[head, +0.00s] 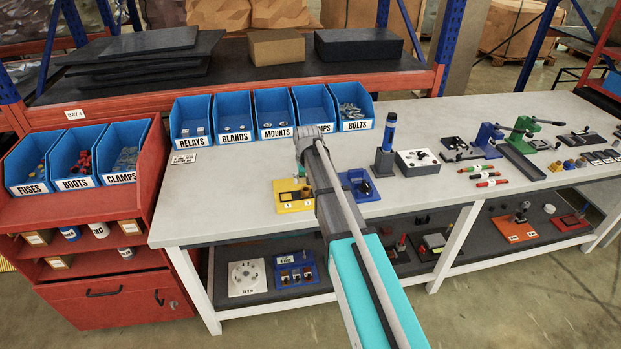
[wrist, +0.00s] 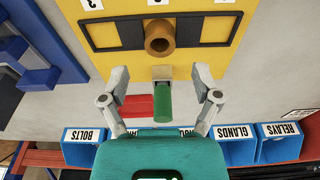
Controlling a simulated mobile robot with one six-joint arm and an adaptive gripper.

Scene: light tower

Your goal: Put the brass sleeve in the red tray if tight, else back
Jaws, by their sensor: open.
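The brass sleeve (wrist: 160,38) shows in the wrist view as a short brown ring with a dark bore, at the yellow block (wrist: 205,60). The block also shows in the head view (head: 287,207), partly hidden by my arm. My gripper (wrist: 160,74) is open. A green cylinder with a grey squared end (wrist: 161,100) lies between its fingers, with a gap on each side. A red piece (wrist: 137,106) is beside it. On the lower shelf at the right, the head view shows a red flat tray or board (head: 570,223); I cannot tell which is the task's tray.
Blue labelled bins (head: 235,122) line the bench's back edge. A blue fixture (head: 358,186) stands right of my arm, with a dark stand holding a blue-topped tool (head: 386,150) beyond. An orange board (head: 515,230) is on the lower shelf. The bench's left end is mostly clear.

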